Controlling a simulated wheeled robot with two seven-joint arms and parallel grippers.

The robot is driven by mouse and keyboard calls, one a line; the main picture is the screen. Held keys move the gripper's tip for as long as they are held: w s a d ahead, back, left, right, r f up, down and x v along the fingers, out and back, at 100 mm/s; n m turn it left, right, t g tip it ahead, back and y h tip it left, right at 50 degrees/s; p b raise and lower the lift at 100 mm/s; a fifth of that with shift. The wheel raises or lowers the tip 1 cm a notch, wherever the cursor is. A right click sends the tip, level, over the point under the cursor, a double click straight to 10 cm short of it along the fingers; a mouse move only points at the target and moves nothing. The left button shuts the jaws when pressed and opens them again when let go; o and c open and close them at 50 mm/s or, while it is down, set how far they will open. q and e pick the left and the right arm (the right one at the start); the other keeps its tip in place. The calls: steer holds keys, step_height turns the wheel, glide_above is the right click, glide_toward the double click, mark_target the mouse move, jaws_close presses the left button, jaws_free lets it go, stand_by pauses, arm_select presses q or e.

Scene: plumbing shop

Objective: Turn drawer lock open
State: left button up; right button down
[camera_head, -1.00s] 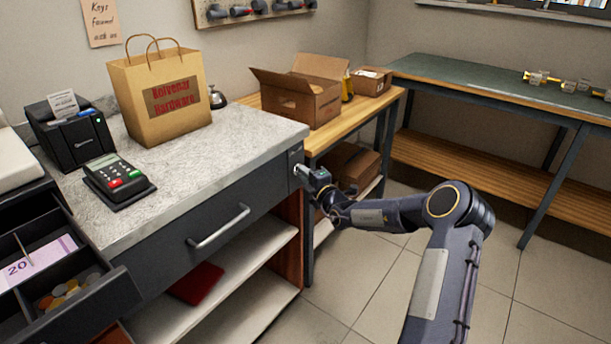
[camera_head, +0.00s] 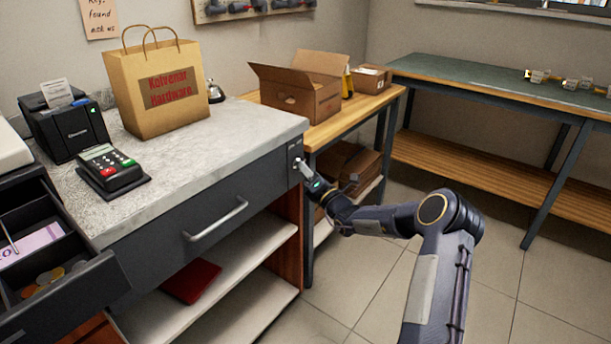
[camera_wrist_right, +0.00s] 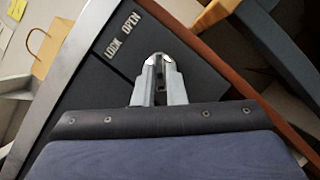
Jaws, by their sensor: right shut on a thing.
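The dark drawer front (camera_head: 172,238) with its silver bar handle (camera_head: 216,221) is under the grey counter top, and the drawer looks closed. My right gripper (camera_head: 299,164) reaches the lock area at the right end of this drawer front. In the right wrist view, the fingertips of my right gripper (camera_wrist_right: 158,62) are closed together on the lock's small turning part, which they hide. The white labels LOCK (camera_wrist_right: 112,48) and OPEN (camera_wrist_right: 131,22) show on the dark panel beside the fingers. Which label the lock points to cannot be told. My left gripper is not in view.
An open cash drawer (camera_head: 75,294) juts out at the lower left. A card terminal (camera_head: 110,170), a receipt printer (camera_head: 65,128) and a paper bag (camera_head: 155,92) stand on the counter. A wooden table (camera_head: 345,117) with cardboard boxes is just right of the lock. The floor to the right is clear.

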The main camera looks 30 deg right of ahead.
steer(key=shift+w+d+f+n+y+b, duration=0.1)
steer(key=shift+n+y+b, duration=0.75)
steer(key=shift+n, duration=0.95)
steer(key=shift+s+d+f+n+y+b, duration=0.1)
steer(key=shift+n+y+b, duration=0.7)
steer(key=shift+n, duration=1)
steer(key=shift+w+d+f+n+y+b, duration=0.1)
steer(key=shift+n+y+b, duration=0.7)
steer(key=shift+n, duration=1)
steer(key=shift+n+y, duration=0.25)
steer(key=shift+n, duration=0.15)
steer(key=c, duration=1.5)
jaws_free()
steer(key=shift+r, duration=0.1)
steer(key=p+v, duration=0.1)
steer(key=v, duration=0.6)
steer(key=shift+s+d+f, duration=0.15)
steer(key=shift+s+f, duration=0.1)
steer(key=shift+s, duration=0.1)
